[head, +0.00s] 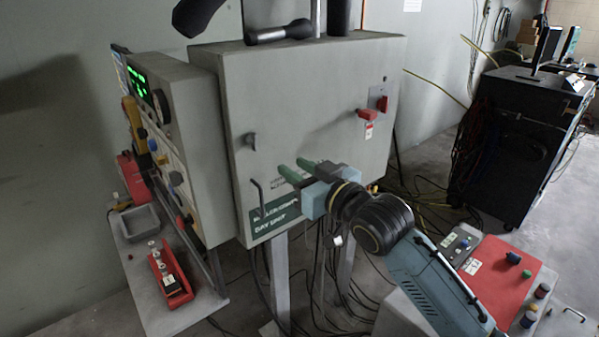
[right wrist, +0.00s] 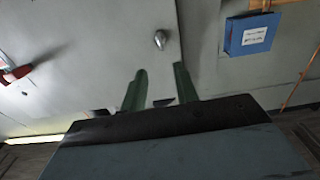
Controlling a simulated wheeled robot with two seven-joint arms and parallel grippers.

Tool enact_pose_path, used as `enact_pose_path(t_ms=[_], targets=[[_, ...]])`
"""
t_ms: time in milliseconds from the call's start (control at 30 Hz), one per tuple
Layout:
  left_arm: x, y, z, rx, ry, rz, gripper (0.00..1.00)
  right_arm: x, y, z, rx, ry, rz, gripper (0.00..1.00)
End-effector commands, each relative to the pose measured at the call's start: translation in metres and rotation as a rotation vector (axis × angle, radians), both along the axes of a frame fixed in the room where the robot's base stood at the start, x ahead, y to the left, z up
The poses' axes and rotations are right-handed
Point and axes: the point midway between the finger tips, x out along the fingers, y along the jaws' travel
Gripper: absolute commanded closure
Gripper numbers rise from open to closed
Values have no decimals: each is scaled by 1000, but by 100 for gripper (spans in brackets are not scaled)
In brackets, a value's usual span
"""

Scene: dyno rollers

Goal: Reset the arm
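My right gripper (head: 297,171) is in front of the grey cabinet (head: 310,85), its two green fingers spread apart with nothing between them. In the right wrist view, the green fingers (right wrist: 160,90) also stand apart and empty, with the cabinet face behind them. I cannot tell whether the fingertips touch the cabinet. My right arm comes in from the lower right. My left gripper does not show in either view.
A control panel (head: 170,110) with a green display stands left of the cabinet. A shelf below holds a grey tray (head: 141,222) and a red device (head: 170,275). A red switch (head: 367,114) is on the cabinet. A red button panel (head: 497,277) is at lower right. Cables lie on the floor.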

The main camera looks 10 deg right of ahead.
Motion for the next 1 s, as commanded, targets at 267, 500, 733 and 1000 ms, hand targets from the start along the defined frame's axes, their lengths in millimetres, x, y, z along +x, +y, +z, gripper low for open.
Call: enact_pose_path(t_ms=[267,500,733,1000], targets=[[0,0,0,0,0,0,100,-3,-2,0,1,1,0,70],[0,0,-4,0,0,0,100,4,-7,-25,-6,36,-22,70],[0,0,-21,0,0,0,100,20,-42,-171,-58,233,-137,70],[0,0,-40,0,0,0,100,-19,-89,-370,-158,503,-254,70]])
